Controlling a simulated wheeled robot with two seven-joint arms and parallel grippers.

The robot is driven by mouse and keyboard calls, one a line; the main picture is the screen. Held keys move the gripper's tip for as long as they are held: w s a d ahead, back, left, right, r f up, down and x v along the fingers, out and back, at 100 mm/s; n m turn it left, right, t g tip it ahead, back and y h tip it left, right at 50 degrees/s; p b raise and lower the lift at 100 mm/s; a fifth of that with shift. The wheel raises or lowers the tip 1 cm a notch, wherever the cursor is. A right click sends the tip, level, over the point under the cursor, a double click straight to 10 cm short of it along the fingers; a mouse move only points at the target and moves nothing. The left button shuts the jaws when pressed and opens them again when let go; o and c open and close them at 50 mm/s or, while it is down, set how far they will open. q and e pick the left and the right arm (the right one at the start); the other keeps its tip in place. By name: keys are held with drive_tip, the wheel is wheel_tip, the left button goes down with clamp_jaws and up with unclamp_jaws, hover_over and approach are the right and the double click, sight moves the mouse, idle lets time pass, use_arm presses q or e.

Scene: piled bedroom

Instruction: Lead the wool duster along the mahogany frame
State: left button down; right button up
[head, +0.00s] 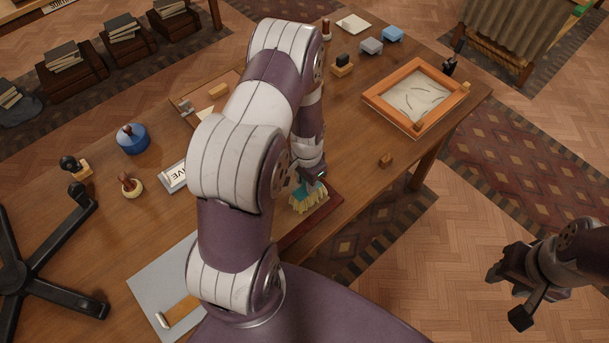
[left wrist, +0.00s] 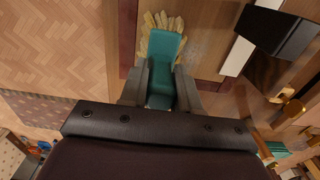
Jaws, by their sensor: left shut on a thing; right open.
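The wool duster (head: 309,199) has a teal block and a cream-yellow fringe. My left gripper (head: 311,178) is shut on its teal block, which shows clearly in the left wrist view (left wrist: 164,52) between the two fingers (left wrist: 161,88). The fringe is at a dark red mahogany frame (head: 322,217) on the desk's near edge; a dark red strip of it shows left of the duster in the left wrist view (left wrist: 127,38). I cannot tell whether the fringe touches it. My left arm hides much of the frame. My right gripper (head: 521,286) is open and empty, off the desk's right side.
A black star-shaped base (head: 40,265) lies at left.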

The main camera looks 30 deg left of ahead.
use_arm(q)
drive_tip(key=shift+f, duration=0.55)
drive_tip(key=shift+f, duration=0.2)
drive_tip(key=w+a, duration=0.1)
drive_tip(key=a, duration=0.5)
drive_tip(key=w+a, duration=0.1)
drive_tip(key=a, duration=0.2)
drive_tip(key=shift+w+r, duration=0.1)
drive_tip(key=shift+w, duration=0.2)
wheel_tip(320, 180, up, 2)
drive_tip(key=shift+r, duration=0.15)
